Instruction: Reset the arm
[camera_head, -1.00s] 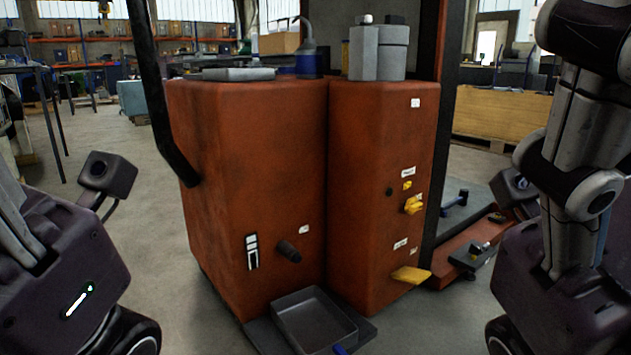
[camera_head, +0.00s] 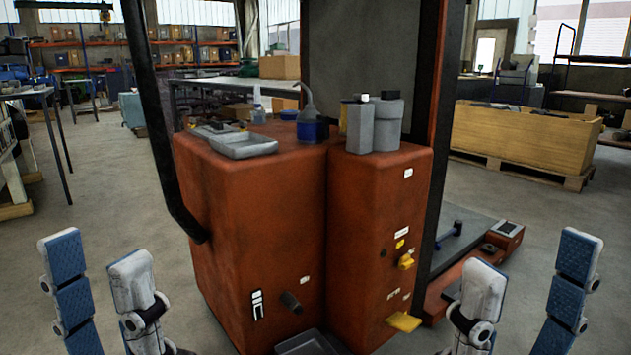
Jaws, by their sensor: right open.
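My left gripper (camera_head: 97,250) is at the lower left, pointing up. Its two fingers, one with blue pads and one grey, stand apart with nothing between them. My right gripper (camera_head: 533,252) is at the lower right, also pointing up, with its fingers spread and empty. Both are clear of the red-orange machine cabinet (camera_head: 255,205) in the middle. My arms behind the grippers are out of view below.
A metal tray (camera_head: 245,145), a blue bottle (camera_head: 312,128) and grey canisters (camera_head: 375,125) stand on the cabinet. Yellow handles (camera_head: 404,322) stick out of its front. A black post (camera_head: 160,120) rises at its left. A wooden crate (camera_head: 525,142) stands back right. Floor is free on both sides.

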